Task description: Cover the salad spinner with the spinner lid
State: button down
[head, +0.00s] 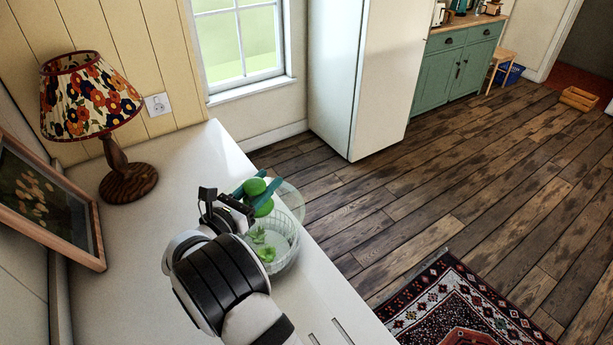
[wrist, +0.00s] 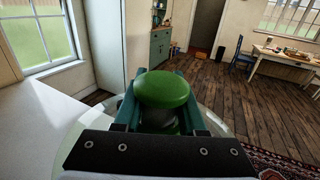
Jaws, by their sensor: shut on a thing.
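The spinner lid (head: 289,197) is a clear disc with a green knob. My gripper (head: 259,191) is shut on the knob, its teal fingers on either side. In the wrist view the green knob (wrist: 165,88) stands between the fingers, and part of the clear rim (wrist: 214,122) shows beyond them. The salad spinner (head: 287,252) is a clear bowl with a white basket and green leaves inside, near the counter's right edge. The lid is at the spinner's far side, overlapping its top in the head view, with the leaves still visible. I cannot tell whether they touch.
The white counter (head: 155,235) is clear to the left of the spinner. A floral lamp (head: 128,182) and a framed picture (head: 84,245) stand at its back left. Wooden floor lies past the right edge, with a patterned rug (head: 440,300) and a white fridge (head: 350,80).

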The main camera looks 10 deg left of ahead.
aim_at(265, 206)
jog(key=shift+a+f, duration=0.3)
jog(key=shift+f, duration=2.75)
jog(key=shift+f, duration=0.5)
jog(key=c, duration=0.8)
grip_release()
jog(key=shift+o, duration=0.2)
jog(key=shift+v, duration=5.55)
jog(key=shift+d, duration=0.1)
jog(key=shift+r, duration=0.1)
